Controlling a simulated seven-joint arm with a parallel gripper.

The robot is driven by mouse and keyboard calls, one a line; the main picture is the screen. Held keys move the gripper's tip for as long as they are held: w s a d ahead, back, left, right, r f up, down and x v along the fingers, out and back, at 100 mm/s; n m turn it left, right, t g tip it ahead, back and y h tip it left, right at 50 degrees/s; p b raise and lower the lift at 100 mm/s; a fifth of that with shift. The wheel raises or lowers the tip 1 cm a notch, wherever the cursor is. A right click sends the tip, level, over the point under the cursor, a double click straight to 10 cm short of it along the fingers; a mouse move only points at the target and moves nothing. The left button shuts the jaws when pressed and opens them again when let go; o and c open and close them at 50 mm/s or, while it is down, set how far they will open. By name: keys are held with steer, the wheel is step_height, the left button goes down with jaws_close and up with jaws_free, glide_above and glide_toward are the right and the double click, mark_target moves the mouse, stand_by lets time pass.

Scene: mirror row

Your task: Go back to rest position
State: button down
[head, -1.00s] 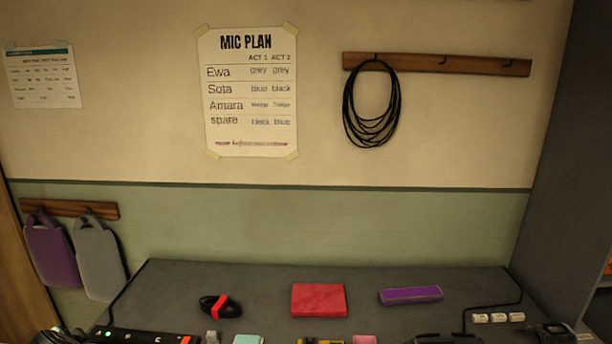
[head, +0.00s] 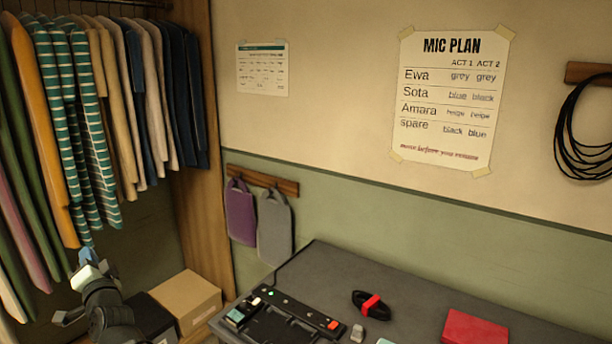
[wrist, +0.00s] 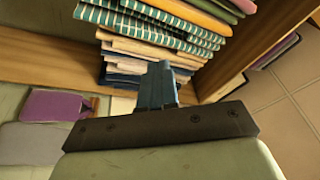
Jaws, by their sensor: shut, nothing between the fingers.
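My gripper (wrist: 160,82) shows in the wrist view with its fingers together and nothing between them. Beyond the fingers in that view are hanging clothes, which appear sideways. In the head view my arm reaches up at the lower left, in front of the clothes rack and left of the dark table (head: 400,278). The gripper is clear of the table there. My arm's base is out of view.
Striped and plain clothes (head: 85,120) hang at the left. A cardboard box (head: 187,298) stands below them. On the table are a black device (head: 285,318), a cable with a red strap (head: 371,304) and a red case (head: 475,327). Purple (head: 240,213) and grey bags (head: 274,228) hang on the wall.

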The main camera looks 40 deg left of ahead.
steer(key=w+d+f+g+h, duration=0.1)
steer(key=d+f+h, duration=0.15)
steer(key=f, duration=0.55)
steer(key=w+d+f+m+g+h, duration=0.1)
steer(key=w+d+f, duration=0.15)
steer(key=f, duration=0.55)
steer(key=w+d+f+g+h, duration=0.15)
steer(key=d+f, duration=0.25)
steer(key=f, duration=0.4)
steer(key=s+d+f+m+g+h, duration=0.15)
steer(key=d+f+g, duration=0.35)
steer(key=d+f, duration=0.75)
steer(key=s+d+f+g+h, duration=0.1)
steer(key=d+f+g+h, duration=0.4)
steer(key=d, duration=1.2)
steer(key=w+d+f+m+t+h, duration=0.1)
steer(key=w+d+f, duration=0.2)
steer(key=d+f, duration=0.55)
steer(key=w+d+f+t+h, duration=0.1)
steer(key=w+d+f, duration=0.35)
steer(key=d, duration=0.75)
steer(key=w+d+f+m+t+h, duration=0.1)
steer(key=w+d+f, duration=0.2)
steer(key=d+f, duration=0.55)
steer(key=s+d+f+h, duration=0.2)
steer(key=s+d, duration=0.1)
steer(key=d, duration=1)
steer(key=s+d+f+h, duration=0.3)
steer(key=d, duration=1.1)
